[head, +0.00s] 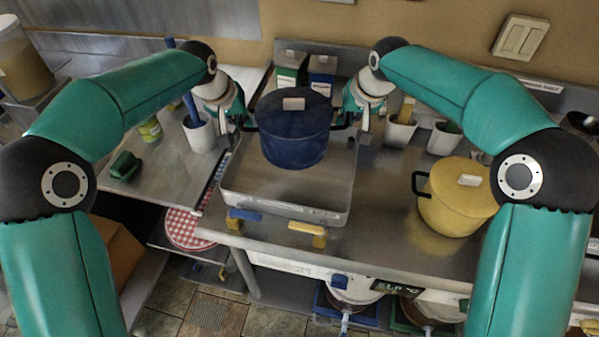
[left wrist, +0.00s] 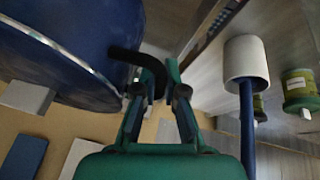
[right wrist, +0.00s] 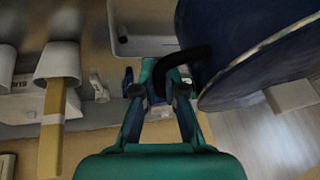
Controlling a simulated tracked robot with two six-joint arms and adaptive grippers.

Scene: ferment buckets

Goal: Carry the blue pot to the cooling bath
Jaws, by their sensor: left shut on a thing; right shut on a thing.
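The blue pot (head: 294,135) has its lid on, with a pale knob on top. In the head view it is over the back part of the metal bath tray (head: 285,207), upright; I cannot tell whether it touches the tray. My left gripper (head: 243,121) is shut on the pot's left black handle, which shows in the left wrist view (left wrist: 128,56). My right gripper (head: 347,122) is shut on its right handle, which shows in the right wrist view (right wrist: 180,62). The pot's side fills the upper left of the left wrist view (left wrist: 50,60).
A yellow pot (head: 455,205) stands on the counter to the right. White cups with utensils (head: 400,131) stand behind it, and another white cup (head: 200,136) stands at the left. A green object (head: 125,166) lies on the left table. Two cartons (head: 291,68) stand behind the blue pot.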

